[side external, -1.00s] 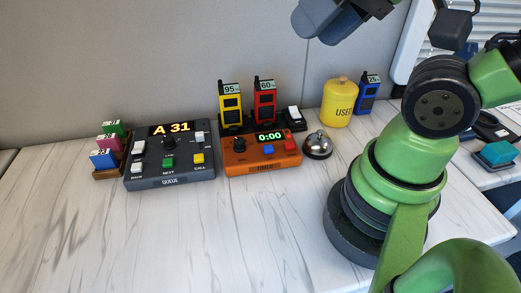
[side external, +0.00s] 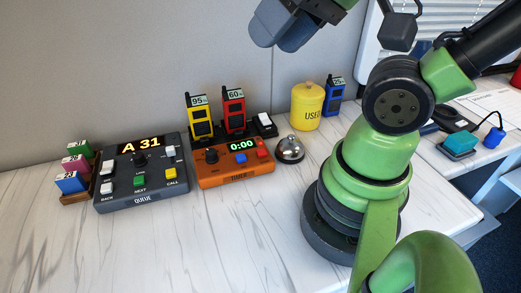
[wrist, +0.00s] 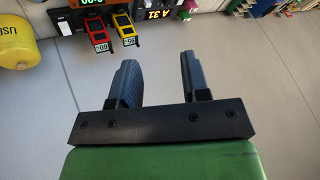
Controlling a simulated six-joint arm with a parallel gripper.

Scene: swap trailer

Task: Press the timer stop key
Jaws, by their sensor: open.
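The timer is an orange box (side external: 208,180) on the desk in the side external view, showing 0:00 in green. It has a black knob, a blue key (side external: 240,159) and a red key (side external: 263,154) at its right end; I cannot read which is marked stop. In the wrist view only a sliver of its display shows at the top edge. My gripper (wrist: 160,75) is open and empty, its two dark fingers apart. In the side external view it is high above the desk, at the top edge and partly cut off, touching nothing.
A grey queue console (side external: 143,183) stands left of the timer and a silver bell (side external: 290,150) right of it. Yellow (side external: 200,117) and red (side external: 234,111) pagers stand behind, with a yellow USED pot (side external: 307,107) and a blue pager (side external: 334,97) farther right. The front desk is clear.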

